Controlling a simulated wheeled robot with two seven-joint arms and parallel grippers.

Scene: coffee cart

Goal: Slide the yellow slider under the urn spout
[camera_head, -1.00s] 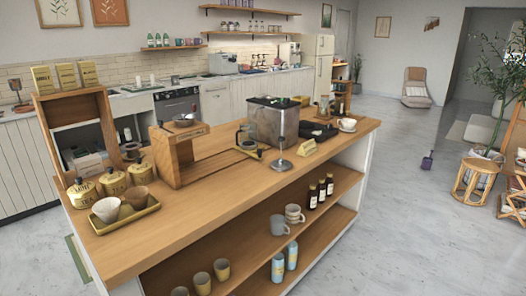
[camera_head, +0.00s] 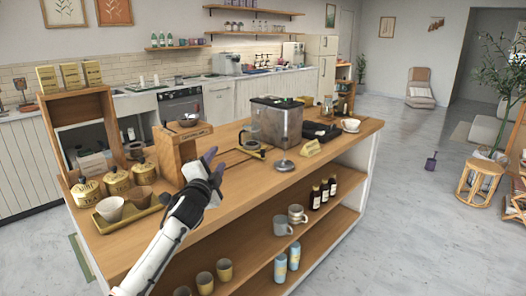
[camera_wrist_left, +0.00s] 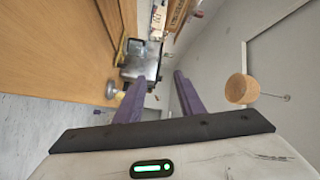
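The urn (camera_head: 277,124) is a grey see-through box with a dark lid on the wooden counter. A thin yellow frame-like piece, apparently the yellow slider (camera_head: 262,156), lies flat on the counter at the urn's front left. A glass jug (camera_head: 249,144) stands by it and partly hides it. The spout cannot be made out clearly. My left gripper (camera_head: 213,165) is above the counter, left of the slider and apart from it. In the left wrist view its purple fingers (camera_wrist_left: 158,98) are spread with nothing between them; the urn (camera_wrist_left: 142,62) shows beyond. My right gripper is out of view.
A wooden stand (camera_head: 180,150) with a metal bowl is close behind my left gripper. A yellow tray (camera_head: 128,216) with cups is to the left. A round grey lid (camera_head: 284,165) lies in front of the urn. Bottles and mugs are on the shelf below.

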